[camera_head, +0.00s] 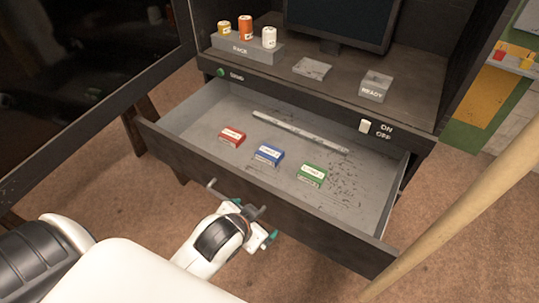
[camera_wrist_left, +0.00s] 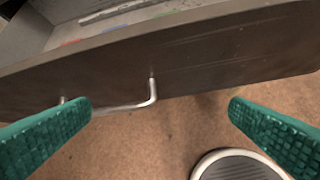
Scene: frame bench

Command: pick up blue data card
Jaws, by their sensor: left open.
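The blue data card (camera_head: 268,155) lies in the open drawer, between a red card (camera_head: 232,137) on its left and a green card (camera_head: 312,175) on its right. My left gripper (camera_head: 256,222) is outside the drawer, in front of its front panel and close to the handle. In the left wrist view the two green fingers (camera_wrist_left: 160,118) are wide apart with nothing held between them. The drawer handle (camera_wrist_left: 125,107) shows beyond the fingers, near the left one. My right gripper is in neither view.
The drawer front (camera_head: 290,205) stands between my gripper and the cards. A divider strip (camera_head: 298,130) lies behind the cards. Above are a rack (camera_head: 240,48) with several small containers, a READY block (camera_head: 375,88) and a monitor. A wooden pole (camera_head: 460,235) crosses at right.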

